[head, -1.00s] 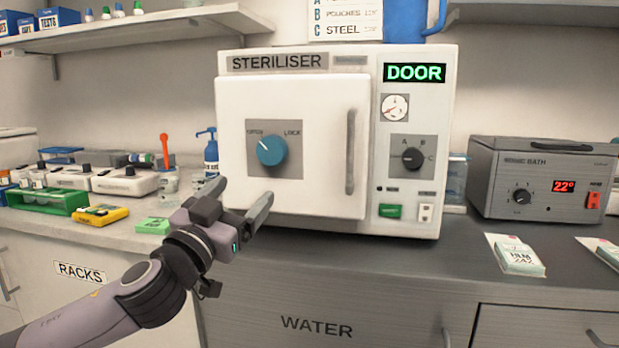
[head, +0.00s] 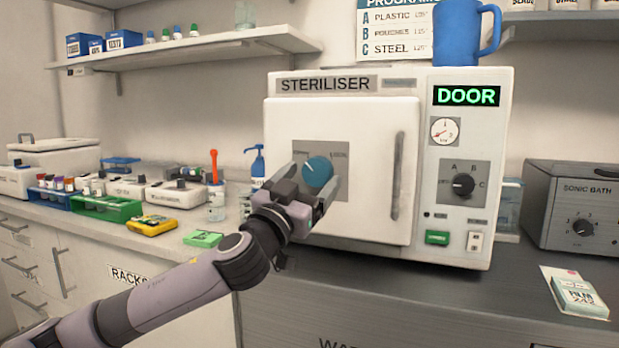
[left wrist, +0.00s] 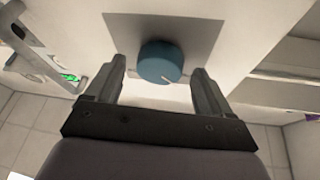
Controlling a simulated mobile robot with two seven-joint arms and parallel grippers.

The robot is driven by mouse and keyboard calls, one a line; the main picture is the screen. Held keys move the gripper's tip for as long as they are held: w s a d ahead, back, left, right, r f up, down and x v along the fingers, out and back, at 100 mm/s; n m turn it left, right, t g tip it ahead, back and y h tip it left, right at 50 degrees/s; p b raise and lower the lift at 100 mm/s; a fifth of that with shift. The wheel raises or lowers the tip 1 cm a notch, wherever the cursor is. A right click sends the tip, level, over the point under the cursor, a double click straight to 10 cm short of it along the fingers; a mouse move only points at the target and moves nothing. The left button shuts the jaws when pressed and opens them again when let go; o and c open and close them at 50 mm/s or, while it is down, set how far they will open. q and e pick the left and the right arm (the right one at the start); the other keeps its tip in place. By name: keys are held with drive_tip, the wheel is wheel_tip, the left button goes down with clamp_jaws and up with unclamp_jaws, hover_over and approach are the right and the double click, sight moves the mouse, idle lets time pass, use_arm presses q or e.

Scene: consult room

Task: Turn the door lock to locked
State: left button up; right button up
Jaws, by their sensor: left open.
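The door lock is a round blue knob (head: 317,172) on a grey plate (head: 335,187) in the white steriliser door (head: 375,130). Its pale pointer line is toward the upper left, on the side away from the LOCK label. My left gripper (head: 313,185) is open in front of the knob and hides part of it and the plate. In the left wrist view the knob (left wrist: 160,62) lies between and just beyond the two fingertips (left wrist: 160,78), with a gap on each side. My right gripper is not in view.
The steriliser display (head: 467,96) reads DOOR in green. A vertical handle (head: 398,175) stands to the right of the knob. A blue jug (head: 458,35) stands on top. A sonic bath (head: 580,205) is at right; racks and a green box (head: 203,238) are at left.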

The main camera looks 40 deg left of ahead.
use_arm(q)
drive_tip(key=shift+w, duration=0.15)
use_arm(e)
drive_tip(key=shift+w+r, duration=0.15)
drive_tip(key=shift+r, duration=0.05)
use_arm(q)
drive_tip(key=shift+c, duration=0.6)
drive_tip(key=c, duration=0.9)
drive_tip(key=shift+c, duration=0.2)
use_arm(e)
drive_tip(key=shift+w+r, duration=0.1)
